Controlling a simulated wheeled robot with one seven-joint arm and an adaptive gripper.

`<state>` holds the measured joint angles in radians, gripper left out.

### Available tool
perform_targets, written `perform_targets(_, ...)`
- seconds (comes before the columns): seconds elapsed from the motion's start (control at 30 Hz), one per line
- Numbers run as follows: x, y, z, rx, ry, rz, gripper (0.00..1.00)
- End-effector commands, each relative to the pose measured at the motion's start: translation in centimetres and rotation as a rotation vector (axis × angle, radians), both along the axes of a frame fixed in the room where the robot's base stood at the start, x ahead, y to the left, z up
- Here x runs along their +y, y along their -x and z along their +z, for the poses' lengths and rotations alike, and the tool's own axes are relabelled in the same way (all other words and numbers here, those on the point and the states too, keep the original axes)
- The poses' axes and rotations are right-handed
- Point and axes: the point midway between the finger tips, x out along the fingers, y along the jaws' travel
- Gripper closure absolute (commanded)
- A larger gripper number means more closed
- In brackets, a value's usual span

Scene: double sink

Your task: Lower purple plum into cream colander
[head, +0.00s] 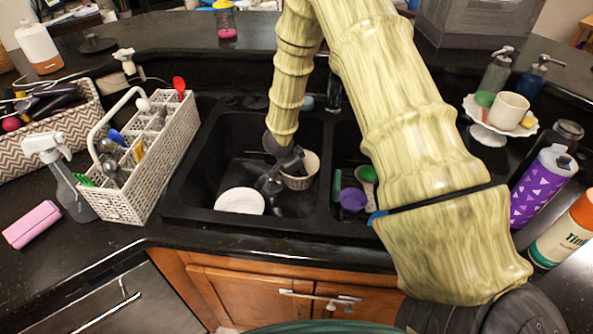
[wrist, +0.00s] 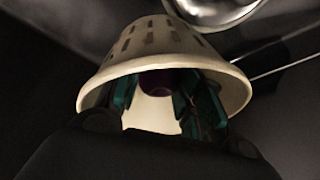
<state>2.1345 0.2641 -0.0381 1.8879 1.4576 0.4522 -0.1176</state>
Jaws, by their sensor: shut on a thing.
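The cream colander (head: 299,183) stands in the left basin of the black sink, toward its right side. In the wrist view the colander (wrist: 160,42) shows its slotted wall and wide rim. My gripper (head: 294,164) reaches down to the colander from above. In the wrist view the teal fingers of my gripper (wrist: 156,92) are inside the rim, shut on the dark purple plum (wrist: 155,82). Only a small part of the plum shows between the fingers; in the head view it is hidden. I cannot tell whether the plum touches the colander's bottom.
A white plate (head: 239,201) lies in the left basin beside the colander. The right basin holds a purple bowl (head: 353,199) and green items. A white caddy (head: 140,165) stands left of the sink, a purple bottle (head: 540,187) to the right. My arm hides part of the right basin.

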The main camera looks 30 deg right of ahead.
Motion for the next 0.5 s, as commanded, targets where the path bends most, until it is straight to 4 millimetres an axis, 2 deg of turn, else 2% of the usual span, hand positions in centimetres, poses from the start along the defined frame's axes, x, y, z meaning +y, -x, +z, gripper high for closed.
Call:
perform_targets(0.23,-0.01,-0.01,-0.04,0.000,0.000,0.000,0.86)
perform_targets(0.27,-0.01,-0.01,-0.04,0.000,0.000,0.000,0.59)
perform_targets(0.3,-0.01,-0.01,-0.04,0.000,0.000,0.000,0.51)
perform_targets(0.4,0.00,-0.01,-0.03,0.000,0.000,0.000,0.37)
perform_targets(0.5,-0.01,0.00,-0.04,0.000,0.000,0.000,0.37)
